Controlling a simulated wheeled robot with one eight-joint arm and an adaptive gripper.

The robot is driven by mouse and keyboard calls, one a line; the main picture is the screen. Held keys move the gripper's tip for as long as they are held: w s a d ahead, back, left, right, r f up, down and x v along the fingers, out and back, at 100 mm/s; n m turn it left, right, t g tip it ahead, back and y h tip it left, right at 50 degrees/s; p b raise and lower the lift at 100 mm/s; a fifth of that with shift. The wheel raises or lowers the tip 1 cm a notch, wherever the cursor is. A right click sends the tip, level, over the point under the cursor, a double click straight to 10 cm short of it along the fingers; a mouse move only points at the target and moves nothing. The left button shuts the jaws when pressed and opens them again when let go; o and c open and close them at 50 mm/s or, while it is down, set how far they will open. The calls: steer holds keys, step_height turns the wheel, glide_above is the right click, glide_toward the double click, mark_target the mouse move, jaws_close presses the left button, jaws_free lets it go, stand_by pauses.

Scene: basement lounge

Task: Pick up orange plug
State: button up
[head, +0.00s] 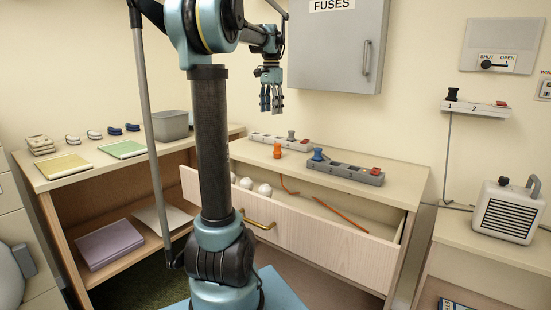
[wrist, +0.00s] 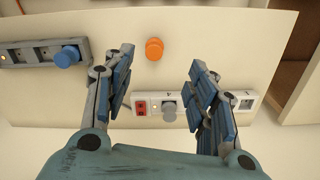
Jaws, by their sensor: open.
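The orange plug (head: 278,150) stands on the cabinet top, between the two power strips. In the wrist view the orange plug (wrist: 154,48) shows as a round orange top, ahead of and between the fingers, apart from them. My gripper (head: 271,106) is open and empty, raised above the cabinet top near the wall. In the wrist view its two blue fingers (wrist: 166,85) are spread wide.
A grey power strip (head: 345,174) holds a blue plug (head: 318,155). A white power strip (head: 280,142) near the wall holds a grey plug (head: 291,136). Below, an open drawer (head: 300,228) holds white balls and an orange cord. The fuse box (head: 338,45) hangs on the wall beside my gripper.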

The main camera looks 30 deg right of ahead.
mark_target(277, 144)
steer(key=shift+m, duration=0.4)
steer(key=d+f, duration=0.1)
steer(key=f, duration=0.4)
steer(key=d+f, duration=0.1)
steer(key=f, duration=0.5)
steer(key=d+f, duration=0.1)
steer(key=f, duration=0.4)
steer(key=shift+f, duration=0.4)
steer(key=c, duration=1.2)
